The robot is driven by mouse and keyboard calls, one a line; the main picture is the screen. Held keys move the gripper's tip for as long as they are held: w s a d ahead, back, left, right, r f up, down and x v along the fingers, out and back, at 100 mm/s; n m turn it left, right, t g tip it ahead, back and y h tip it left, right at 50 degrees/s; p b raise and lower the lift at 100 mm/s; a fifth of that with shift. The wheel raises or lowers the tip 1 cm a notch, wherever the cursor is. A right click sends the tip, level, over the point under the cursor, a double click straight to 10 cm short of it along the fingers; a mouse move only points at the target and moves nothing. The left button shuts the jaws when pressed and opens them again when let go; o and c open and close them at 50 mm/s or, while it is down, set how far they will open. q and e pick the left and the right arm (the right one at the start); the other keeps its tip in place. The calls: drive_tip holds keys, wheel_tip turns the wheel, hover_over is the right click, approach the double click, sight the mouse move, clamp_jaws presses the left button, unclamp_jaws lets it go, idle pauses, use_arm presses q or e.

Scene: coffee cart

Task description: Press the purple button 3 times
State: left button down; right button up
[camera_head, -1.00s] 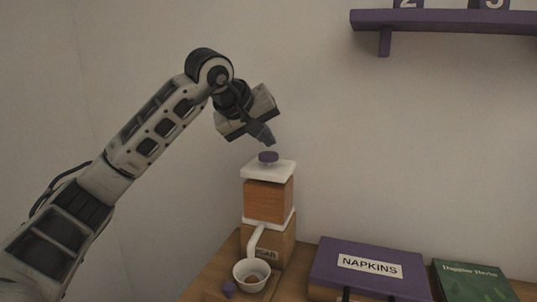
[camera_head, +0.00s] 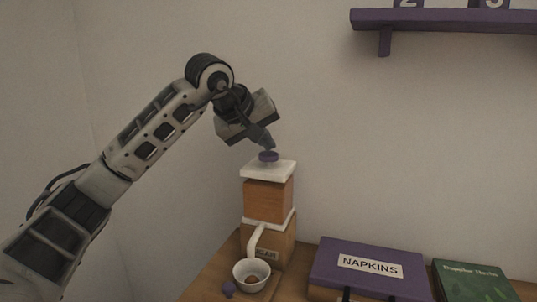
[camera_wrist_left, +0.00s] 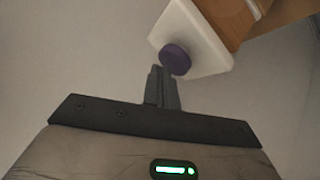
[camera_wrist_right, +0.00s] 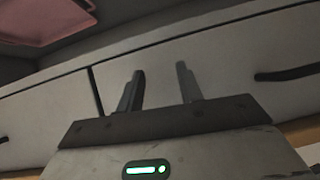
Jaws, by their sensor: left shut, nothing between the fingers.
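The purple button (camera_head: 268,156) sits on the white top plate (camera_head: 256,171) of a wooden dispenser marked with a partly hidden label ending in "GAR". My left gripper (camera_head: 268,146) is shut and empty, its fingertips pointing down at the button from just above. In the left wrist view the fingertips (camera_wrist_left: 164,70) are right by the purple button (camera_wrist_left: 176,60); I cannot tell whether they touch it. My right gripper (camera_wrist_right: 160,80) is open and empty in the right wrist view, in front of pale panels with dark handles.
A white bowl (camera_head: 251,275) stands under the dispenser's spout (camera_head: 254,238). A purple napkins box (camera_head: 370,268) and a green book (camera_head: 474,281) are to the right. A purple shelf (camera_head: 450,22) hangs at upper right.

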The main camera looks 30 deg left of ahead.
sight(265, 155)
use_arm(q)
drive_tip(key=shift+f+b, duration=0.45)
drive_tip(key=shift+f, duration=0.4)
idle(0.4)
idle(0.3)
drive_tip(key=shift+r+p, duration=1.25)
drive_tip(key=shift+r, duration=0.05)
wheel_tip(265, 155, up, 5)
drive_tip(key=p, duration=0.5)
drive_tip(key=shift+r, duration=0.1)
idle(1.9)
